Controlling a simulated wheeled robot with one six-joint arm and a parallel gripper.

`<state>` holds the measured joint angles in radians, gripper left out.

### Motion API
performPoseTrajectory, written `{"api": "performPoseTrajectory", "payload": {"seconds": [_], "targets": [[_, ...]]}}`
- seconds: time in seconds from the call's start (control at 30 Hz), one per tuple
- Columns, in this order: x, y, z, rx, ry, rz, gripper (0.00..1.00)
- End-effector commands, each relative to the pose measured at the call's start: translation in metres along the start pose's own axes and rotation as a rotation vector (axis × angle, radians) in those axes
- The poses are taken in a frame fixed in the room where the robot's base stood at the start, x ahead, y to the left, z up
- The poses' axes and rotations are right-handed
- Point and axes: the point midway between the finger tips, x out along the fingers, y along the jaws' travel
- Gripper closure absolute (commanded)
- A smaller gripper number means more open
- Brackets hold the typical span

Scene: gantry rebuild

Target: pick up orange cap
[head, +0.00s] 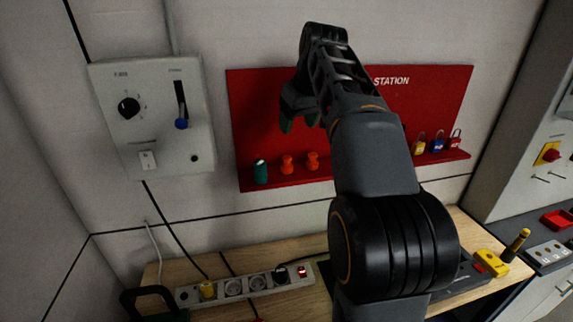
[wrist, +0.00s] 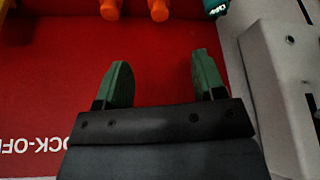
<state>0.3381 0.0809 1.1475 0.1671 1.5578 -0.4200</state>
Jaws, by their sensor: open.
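Two small orange caps stand side by side on the ledge of the red station board, the left one (head: 287,164) and the right one (head: 312,160). Both also show at the top edge of the wrist view, one orange cap (wrist: 108,9) and the other (wrist: 159,9), cut off by the frame. My gripper (head: 299,121) is in front of the board, above the caps and apart from them in the head view. In the wrist view its two green fingers (wrist: 160,72) are spread, with only red board between them. I cannot tell which cap is meant.
A teal cylinder (head: 260,171) stands left of the caps. Yellow, blue and red padlocks (head: 437,141) are at the right of the ledge. A grey switch box (head: 152,118) is on the wall at left. A power strip (head: 246,286) lies on the wooden bench below.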

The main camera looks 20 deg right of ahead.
Motion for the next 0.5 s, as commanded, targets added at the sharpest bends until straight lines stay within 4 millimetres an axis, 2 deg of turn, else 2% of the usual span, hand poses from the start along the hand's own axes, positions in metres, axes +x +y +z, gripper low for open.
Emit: {"api": "performPoseTrajectory", "payload": {"seconds": [0.3, 0.5], "targets": [[0.05, 0.002, -0.002, -0.004, -0.002, -0.002, 0.37], [0.074, 0.002, -0.002, -0.004, -0.001, -0.001, 0.37]]}}
